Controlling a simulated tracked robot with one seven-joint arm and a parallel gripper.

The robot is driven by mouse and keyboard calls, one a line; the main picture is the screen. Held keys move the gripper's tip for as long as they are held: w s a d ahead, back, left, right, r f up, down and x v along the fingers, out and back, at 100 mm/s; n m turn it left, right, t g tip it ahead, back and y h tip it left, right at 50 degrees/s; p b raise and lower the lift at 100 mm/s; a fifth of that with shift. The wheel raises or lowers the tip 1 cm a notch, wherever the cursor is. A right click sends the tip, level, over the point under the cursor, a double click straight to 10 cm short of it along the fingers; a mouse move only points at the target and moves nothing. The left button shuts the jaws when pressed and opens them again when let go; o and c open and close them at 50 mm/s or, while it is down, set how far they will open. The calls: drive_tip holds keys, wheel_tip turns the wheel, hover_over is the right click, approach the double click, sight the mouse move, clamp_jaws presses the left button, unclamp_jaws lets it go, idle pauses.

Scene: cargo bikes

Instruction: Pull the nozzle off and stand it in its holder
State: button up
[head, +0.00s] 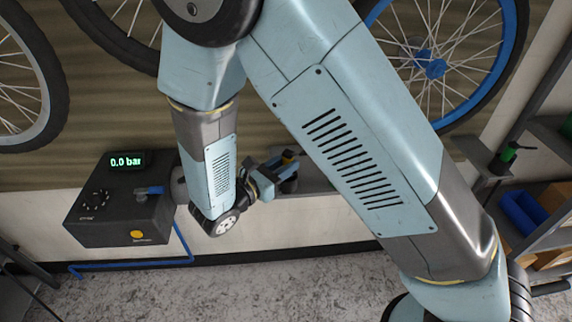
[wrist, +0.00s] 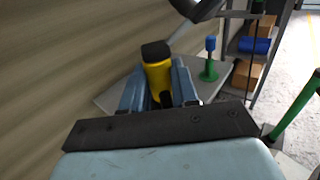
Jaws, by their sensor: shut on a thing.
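My gripper (head: 272,174) is shut on the nozzle, which has a yellow body and a black top. In the wrist view the nozzle (wrist: 158,76) stands roughly upright between the blue fingers of my gripper (wrist: 157,92). In the head view only a small yellow-orange bit of the nozzle (head: 289,155) shows, beside the fingers. It is over or at a grey ledge (head: 318,180) along the wall. A dark round piece sits just below the fingers there; I cannot tell whether it is the holder. The nozzle's lower end is hidden.
A black pump box (head: 120,205) reading 0.0 bar is at the left, with a blue hose (head: 130,264) below it. A green stand with a blue top (wrist: 209,62) is right of the nozzle. Shelves with a blue bin (head: 524,214) are at the right. Bicycle wheels hang above.

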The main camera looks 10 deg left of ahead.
drive_tip(key=shift+f, duration=0.75)
drive_tip(key=o, duration=1.1)
drive_tip(key=shift+c, duration=0.2)
drive_tip(key=shift+o, duration=0.5)
drive_tip(key=v, duration=1)
idle(0.4)
